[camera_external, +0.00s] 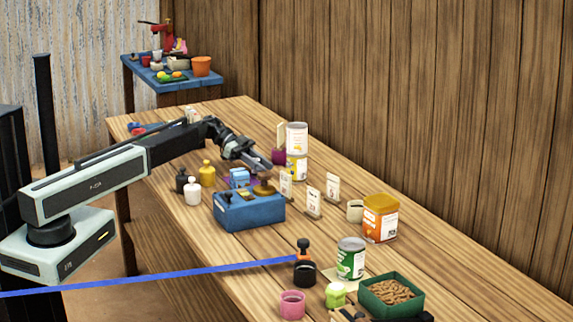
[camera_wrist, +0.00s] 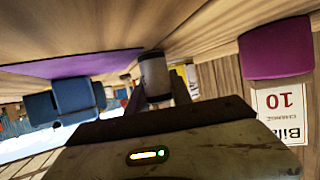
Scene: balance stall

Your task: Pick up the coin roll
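The coin roll appears to be the small grey cylinder with a darker end in the wrist view (camera_wrist: 155,76). My gripper (camera_wrist: 157,92) has one finger on each side of it, both very close to its sides. I cannot tell whether the fingers press on it. In the external view my gripper (camera_external: 262,165) points down at the table behind the blue box, near a purple mat; the roll cannot be made out there.
The blue box (camera_external: 248,212) stands just in front of my gripper. Price cards (camera_external: 332,188) and stacked cans (camera_external: 297,138) stand to its right. Small bottles (camera_external: 207,174) are on its left. A purple mat (camera_wrist: 88,64) and a magenta cup (camera_wrist: 276,50) show in the wrist view.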

